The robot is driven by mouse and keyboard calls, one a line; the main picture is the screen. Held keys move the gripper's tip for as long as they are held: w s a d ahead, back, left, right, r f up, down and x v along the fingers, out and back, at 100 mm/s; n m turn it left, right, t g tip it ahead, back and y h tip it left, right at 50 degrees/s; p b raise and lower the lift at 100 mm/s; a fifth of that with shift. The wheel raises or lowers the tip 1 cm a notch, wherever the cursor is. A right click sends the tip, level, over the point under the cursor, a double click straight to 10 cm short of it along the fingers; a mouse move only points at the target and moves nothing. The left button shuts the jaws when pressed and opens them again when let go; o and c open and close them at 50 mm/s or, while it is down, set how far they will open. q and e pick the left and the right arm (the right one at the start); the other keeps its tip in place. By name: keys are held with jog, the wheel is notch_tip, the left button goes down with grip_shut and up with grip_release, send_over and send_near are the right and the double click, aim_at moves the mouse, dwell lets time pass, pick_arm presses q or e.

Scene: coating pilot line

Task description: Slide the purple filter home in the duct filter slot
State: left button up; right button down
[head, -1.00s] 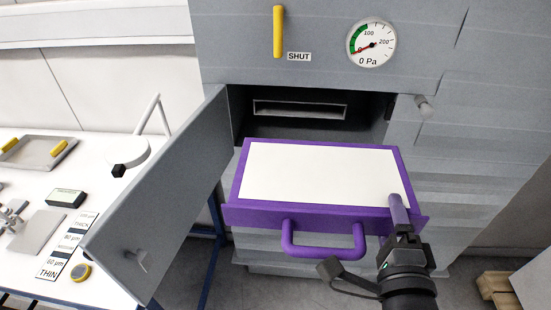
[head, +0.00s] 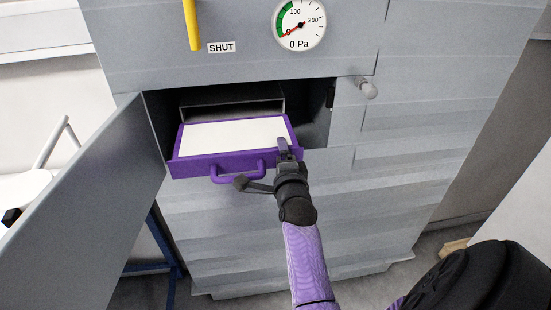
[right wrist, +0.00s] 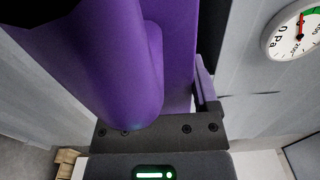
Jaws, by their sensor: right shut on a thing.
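The purple filter (head: 222,164) has a white face and a loop handle on its front. In the head view it lies roughly level at the open duct filter slot (head: 240,105), its back part within the opening and its front and handle outside. My right gripper (head: 287,150) is shut on the right end of the filter's front. Purple parts fill much of the right wrist view close to the jaws (right wrist: 130,70), hiding the grip itself. Whether the filter's back edge touches the slot inside is hidden. My left gripper is out of view.
The duct door (head: 85,205) stands open on the left. A yellow handle (head: 192,25) is above, beside a SHUT label (head: 221,47). The gauge (head: 299,25) reads 0 Pa. A grey knob (head: 366,88) sticks out right of the opening. A white table (head: 25,185) is behind the door.

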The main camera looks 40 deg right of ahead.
jog(key=shift+r, duration=0.1)
jog(key=b+x, duration=0.1)
jog(key=x, duration=0.1)
jog(key=b+x, duration=0.1)
jog(key=x, duration=0.1)
jog(key=shift+w+f, duration=0.1)
jog(key=shift+f, duration=0.15)
jog(key=shift+b+x, duration=0.55)
jog(key=shift+x, duration=0.25)
jog(key=shift+r, duration=0.2)
jog(key=shift+p, duration=0.35)
dwell(0.5)
jog(key=shift+d, duration=0.1)
